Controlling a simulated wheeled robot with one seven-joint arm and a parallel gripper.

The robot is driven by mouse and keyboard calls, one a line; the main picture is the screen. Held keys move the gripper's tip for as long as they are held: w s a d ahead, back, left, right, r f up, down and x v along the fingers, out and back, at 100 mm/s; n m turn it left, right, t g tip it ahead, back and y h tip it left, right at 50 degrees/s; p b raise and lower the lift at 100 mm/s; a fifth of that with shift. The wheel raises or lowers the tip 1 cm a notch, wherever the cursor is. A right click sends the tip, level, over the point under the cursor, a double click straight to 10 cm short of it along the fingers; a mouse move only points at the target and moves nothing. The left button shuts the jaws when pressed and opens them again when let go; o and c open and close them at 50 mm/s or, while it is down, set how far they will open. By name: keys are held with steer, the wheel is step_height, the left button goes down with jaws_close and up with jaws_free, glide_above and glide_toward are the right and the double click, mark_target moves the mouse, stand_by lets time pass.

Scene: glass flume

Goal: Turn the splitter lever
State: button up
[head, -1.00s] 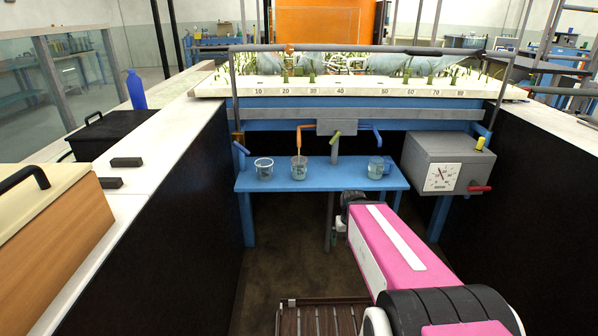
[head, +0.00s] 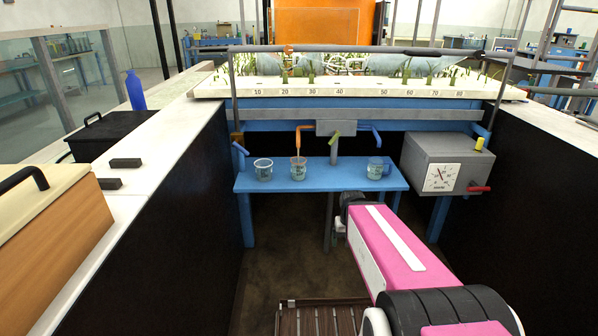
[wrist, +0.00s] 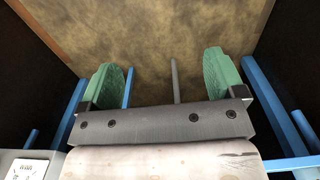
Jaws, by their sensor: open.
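A grey splitter box (head: 336,127) sits at the middle of the blue frame, above the blue shelf. A short yellow-green lever (head: 335,139) tilts at its front; I take this as the splitter lever. An orange spout (head: 298,138) leaves the box on the left and a blue spout (head: 377,136) on the right. The middle beaker (head: 298,171) stands below the orange spout, the right beaker (head: 376,170) near the blue one. My gripper (wrist: 163,70) is open and empty, with green pads apart over the floor. In the head view my pink arm hides it. The lever does not show in the wrist view.
A left beaker (head: 263,170) also stands on the blue shelf (head: 325,181). A grey box with a dial (head: 442,177) and red handle (head: 479,189) is at the right. Dark walls flank the aisle. A slatted platform (head: 318,318) lies low in front.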

steer(key=shift+w+a, duration=0.1)
steer(key=shift+w, duration=0.1)
steer(key=c, duration=0.5)
steer(key=w+a+m+y, duration=0.1)
steer(key=w+m, duration=0.1)
steer(key=w+a+r+m+t+y, duration=0.1)
steer(key=w+m, duration=0.1)
steer(key=w+m+y, duration=0.2)
steer(key=shift+w+a+r+m+t, duration=0.3)
steer(key=shift+a+r+m+t, duration=0.1)
steer(key=shift+c, duration=0.8)
steer(key=m+t+y, duration=0.7)
steer(key=m+t, duration=0.5)
steer(key=m, duration=1.5)
glide_toward(331, 143)
steer(key=x, duration=1)
steer(key=shift+w+d+f, duration=0.15)
steer(key=shift+w+f, duration=0.05)
steer(key=shift+w, duration=0.25)
jaws_close()
